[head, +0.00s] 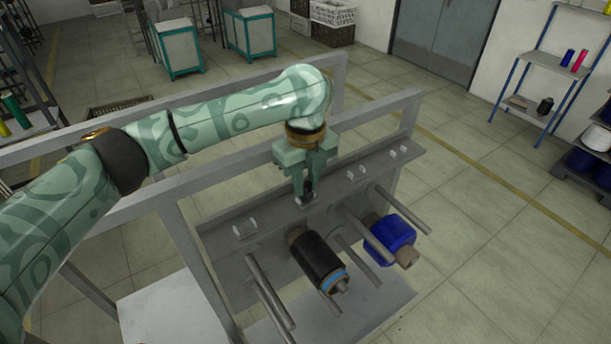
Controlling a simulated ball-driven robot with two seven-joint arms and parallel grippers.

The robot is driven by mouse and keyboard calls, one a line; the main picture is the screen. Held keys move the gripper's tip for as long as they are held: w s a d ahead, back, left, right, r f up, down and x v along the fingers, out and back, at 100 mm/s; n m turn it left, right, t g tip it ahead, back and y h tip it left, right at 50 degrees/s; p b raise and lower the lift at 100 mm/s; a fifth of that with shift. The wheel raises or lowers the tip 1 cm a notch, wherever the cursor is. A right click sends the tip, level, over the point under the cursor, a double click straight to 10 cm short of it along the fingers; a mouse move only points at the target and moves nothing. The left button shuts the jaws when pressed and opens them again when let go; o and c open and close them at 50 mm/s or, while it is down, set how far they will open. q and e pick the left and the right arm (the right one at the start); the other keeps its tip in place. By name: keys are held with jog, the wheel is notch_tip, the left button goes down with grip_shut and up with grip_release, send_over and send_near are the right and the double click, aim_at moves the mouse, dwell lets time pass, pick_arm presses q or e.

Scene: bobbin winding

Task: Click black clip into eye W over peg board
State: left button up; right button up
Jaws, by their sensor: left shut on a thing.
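My left gripper (306,186) points down over the upper ledge of the grey peg board (222,252). It is shut on a small black clip (307,187). The clip is at a small pale eye (304,200) on the ledge; I cannot tell whether it is seated in it. Other pale eyes stand along the ledge, a pair at the left (245,229), a pair right of the gripper (356,172) and a pair at the far right (399,152). No letters are readable. My right gripper is not in view.
A black bobbin (317,262) and a blue bobbin (392,238) sit on pegs below the ledge. Several bare metal pegs (270,291) stick out towards me. Grey frame rails (350,125) run behind the board. Open floor (500,220) lies to the right.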

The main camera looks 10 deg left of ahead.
pick_arm(q)
jog(key=o, duration=1)
jog(key=shift+r, duration=0.1)
notch_tip(320, 180, up, 16)
jog(key=shift+r, duration=0.1)
